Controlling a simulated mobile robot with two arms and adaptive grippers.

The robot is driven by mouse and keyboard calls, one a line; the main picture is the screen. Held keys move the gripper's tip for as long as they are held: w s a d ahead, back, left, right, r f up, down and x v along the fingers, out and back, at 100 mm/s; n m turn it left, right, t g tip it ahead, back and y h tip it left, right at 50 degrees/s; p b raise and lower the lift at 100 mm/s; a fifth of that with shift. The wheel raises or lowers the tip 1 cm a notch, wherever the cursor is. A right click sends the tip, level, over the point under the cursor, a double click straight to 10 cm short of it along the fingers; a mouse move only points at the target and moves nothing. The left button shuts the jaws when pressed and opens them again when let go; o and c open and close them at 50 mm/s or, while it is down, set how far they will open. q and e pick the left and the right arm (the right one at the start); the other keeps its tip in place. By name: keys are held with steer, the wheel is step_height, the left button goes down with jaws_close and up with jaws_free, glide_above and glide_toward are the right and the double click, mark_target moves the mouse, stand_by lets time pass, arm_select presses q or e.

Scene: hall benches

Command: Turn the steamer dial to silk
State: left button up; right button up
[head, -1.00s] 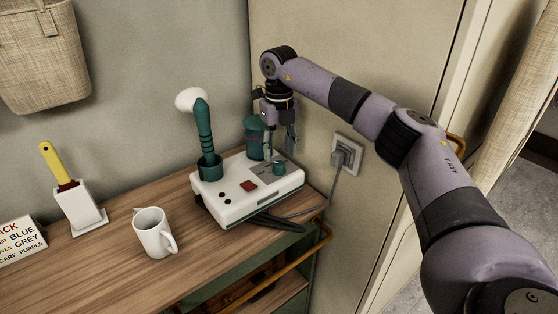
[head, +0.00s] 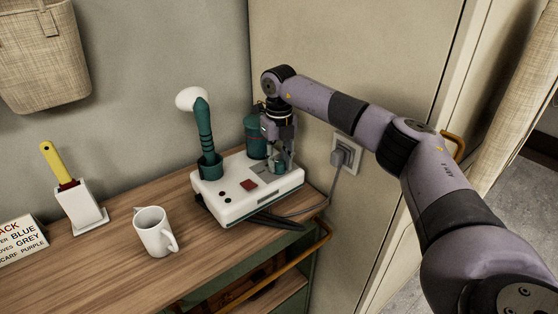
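The steamer (head: 235,198) is a white box on the wooden bench top, with a green wand standing in a holder and a green tank behind. Its small green dial (head: 277,167) sits on a grey patch at the right of the top. My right gripper (head: 279,161) points down over the dial, its fingers apart, one on each side of it. Whether they touch it is too small to tell. The dial's marks cannot be read. My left gripper is not in view.
A white mug (head: 152,233) stands left of the steamer. A yellow-handled brush sits in a white holder (head: 80,209), beside a lettered sign (head: 20,242). A cord runs to the wall socket (head: 347,153). A brass rail (head: 285,262) edges the bench front.

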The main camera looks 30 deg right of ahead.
jaws_close()
steer(key=shift+r+n+p, duration=0.15)
steer(key=shift+n+p, duration=0.45)
steer(key=shift+n, duration=0.5)
steer(key=shift+n+p, duration=0.5)
steer(key=shift+n, duration=1.3)
steer(key=o, duration=0.6)
jaws_free()
steer(key=shift+c, duration=0.2)
